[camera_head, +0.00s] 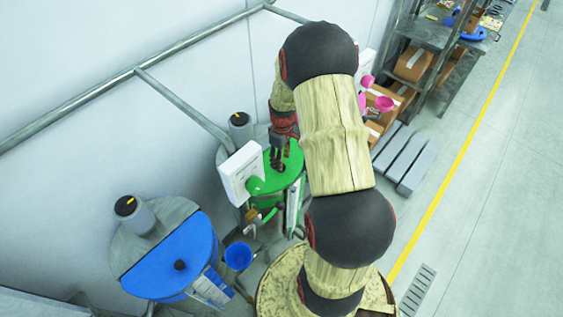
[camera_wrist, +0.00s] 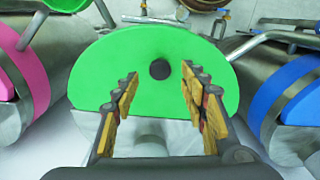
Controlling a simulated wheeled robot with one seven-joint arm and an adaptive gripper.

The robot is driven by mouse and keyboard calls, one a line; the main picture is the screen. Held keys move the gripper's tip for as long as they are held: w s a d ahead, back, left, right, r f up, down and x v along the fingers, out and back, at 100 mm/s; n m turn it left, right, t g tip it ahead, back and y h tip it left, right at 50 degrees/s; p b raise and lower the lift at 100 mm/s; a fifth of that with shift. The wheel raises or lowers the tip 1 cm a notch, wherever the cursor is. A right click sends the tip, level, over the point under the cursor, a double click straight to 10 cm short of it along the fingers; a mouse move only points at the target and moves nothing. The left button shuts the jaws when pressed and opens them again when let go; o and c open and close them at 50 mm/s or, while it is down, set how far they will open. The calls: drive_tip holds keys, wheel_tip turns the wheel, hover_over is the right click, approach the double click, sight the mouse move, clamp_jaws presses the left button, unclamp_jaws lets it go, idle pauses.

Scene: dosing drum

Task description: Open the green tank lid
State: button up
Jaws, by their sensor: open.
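The green tank lid (camera_wrist: 150,50) fills the middle of the wrist view and looks closed on its tank. A dark round knob (camera_wrist: 159,69) stands on it. My gripper (camera_wrist: 157,80) is open, its two fingers on either side of the knob in the picture. Whether they touch the lid or knob cannot be told. In the head view, the green lid (camera_head: 286,178) is partly hidden by my arm, and my gripper (camera_head: 278,160) is over it. The knob is hidden there.
A blue-lidded tank (camera_head: 168,262) stands at the left, with a blue bucket (camera_head: 238,256) beside it. A white box (camera_head: 241,172) stands close to the green lid. A pink-banded tank (camera_wrist: 25,60) is at the left of the wrist view. A grey pallet (camera_head: 405,155) lies on the floor at right.

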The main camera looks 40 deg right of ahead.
drive_tip(key=shift+f, duration=1.45)
drive_tip(key=shift+c, duration=0.9)
clamp_jaws()
